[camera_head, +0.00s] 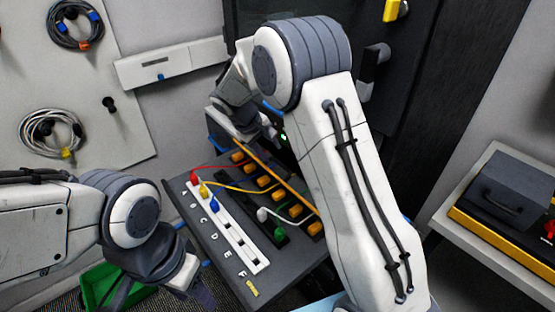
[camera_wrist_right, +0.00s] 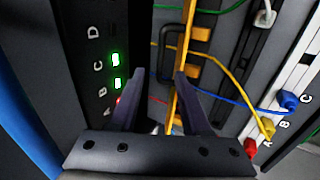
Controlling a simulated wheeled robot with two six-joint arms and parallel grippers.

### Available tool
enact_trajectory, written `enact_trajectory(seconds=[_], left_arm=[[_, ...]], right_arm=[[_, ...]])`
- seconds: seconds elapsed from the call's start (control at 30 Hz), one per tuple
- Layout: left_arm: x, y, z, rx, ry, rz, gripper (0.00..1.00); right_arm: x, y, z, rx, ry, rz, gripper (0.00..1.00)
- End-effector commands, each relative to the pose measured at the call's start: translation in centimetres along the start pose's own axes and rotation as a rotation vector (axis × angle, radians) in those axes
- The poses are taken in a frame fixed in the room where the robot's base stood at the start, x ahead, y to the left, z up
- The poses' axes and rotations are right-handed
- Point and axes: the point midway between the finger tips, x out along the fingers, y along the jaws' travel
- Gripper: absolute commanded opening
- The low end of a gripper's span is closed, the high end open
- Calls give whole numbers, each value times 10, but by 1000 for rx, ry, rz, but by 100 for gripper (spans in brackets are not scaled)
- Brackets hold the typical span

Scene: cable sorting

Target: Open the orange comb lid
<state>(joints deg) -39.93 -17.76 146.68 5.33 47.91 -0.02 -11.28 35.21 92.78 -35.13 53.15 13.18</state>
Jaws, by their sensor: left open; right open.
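The orange comb lid (camera_head: 268,172) is a long thin orange bar over a row of orange blocks on the grey console. It looks lowered, but its exact angle is hard to tell. In the right wrist view the lid (camera_wrist_right: 185,45) runs upright, with a dark loop handle (camera_wrist_right: 163,62) beside it. My right gripper (camera_wrist_right: 160,76) is open. Its fingertips lie either side of the handle in the picture, the right one overlapping the lid; contact cannot be told. The head view mostly hides this gripper behind my arm. My left gripper (camera_head: 165,290) is low at the left, apart from the lid and partly cut off.
A white lettered strip (camera_head: 232,236) holds red (camera_head: 193,178), yellow (camera_head: 204,191) and blue (camera_head: 214,208) plugs with cables. White (camera_head: 263,214) and green (camera_head: 279,234) plugs sit closer to the lid. A green bin (camera_head: 97,284) is on the floor; a side table (camera_head: 475,240) stands right.

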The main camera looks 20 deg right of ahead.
Motion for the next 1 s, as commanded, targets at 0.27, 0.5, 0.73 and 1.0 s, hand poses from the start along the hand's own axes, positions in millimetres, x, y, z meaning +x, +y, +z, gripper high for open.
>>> enact_trajectory(seconds=[0.27,0.5,0.73,1.0], left_arm=[[-6,0,0,0,0,0,50],[-7,0,0,0,0,0,50],[-7,0,0,0,0,0,50],[-7,0,0,0,0,0,50]], right_arm=[[50,0,1,-1,-3,-2,47],[67,-1,0,-1,1,-2,47],[68,-1,0,-1,1,-2,47],[68,-1,0,-2,1,-1,0]])
